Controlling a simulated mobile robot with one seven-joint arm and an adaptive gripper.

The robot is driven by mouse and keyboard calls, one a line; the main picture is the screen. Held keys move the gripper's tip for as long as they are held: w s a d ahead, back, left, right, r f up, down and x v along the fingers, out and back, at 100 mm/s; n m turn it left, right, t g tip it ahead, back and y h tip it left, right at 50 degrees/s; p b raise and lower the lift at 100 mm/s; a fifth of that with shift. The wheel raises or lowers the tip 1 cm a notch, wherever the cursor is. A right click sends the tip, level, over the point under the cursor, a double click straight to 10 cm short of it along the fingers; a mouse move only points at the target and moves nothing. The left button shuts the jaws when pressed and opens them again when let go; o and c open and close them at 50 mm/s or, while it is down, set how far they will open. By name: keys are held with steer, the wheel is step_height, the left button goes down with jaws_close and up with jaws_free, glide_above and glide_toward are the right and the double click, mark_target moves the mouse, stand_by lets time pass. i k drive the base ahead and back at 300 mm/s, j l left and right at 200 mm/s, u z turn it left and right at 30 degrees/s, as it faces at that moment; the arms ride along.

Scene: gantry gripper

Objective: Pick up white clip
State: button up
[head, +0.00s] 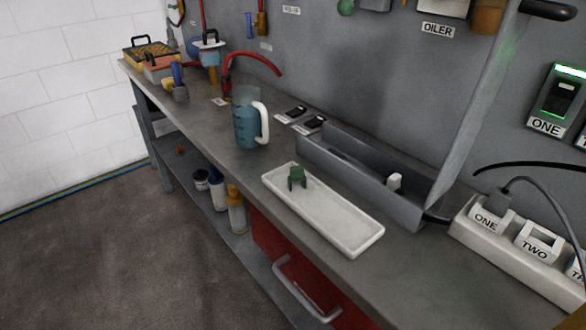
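A small white piece, which looks like the white clip (394,183), sits inside the long grey metal trough (345,174) on the workbench, near its right end. Its lower part is hidden by the trough's front wall. A small green clip (297,177) stands on the white shallow tray (330,222) in front of the trough. My gripper is not in view.
A tall grey panel (478,125) with a black handle rises at the trough's right end. A white socket block (520,258) with labels and cables stands to the right. A blue jug (247,127) and black switches (303,119) are left. Bare benchtop lies around the tray.

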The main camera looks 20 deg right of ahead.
mark_target(393, 182)
steer(key=z, duration=1.05)
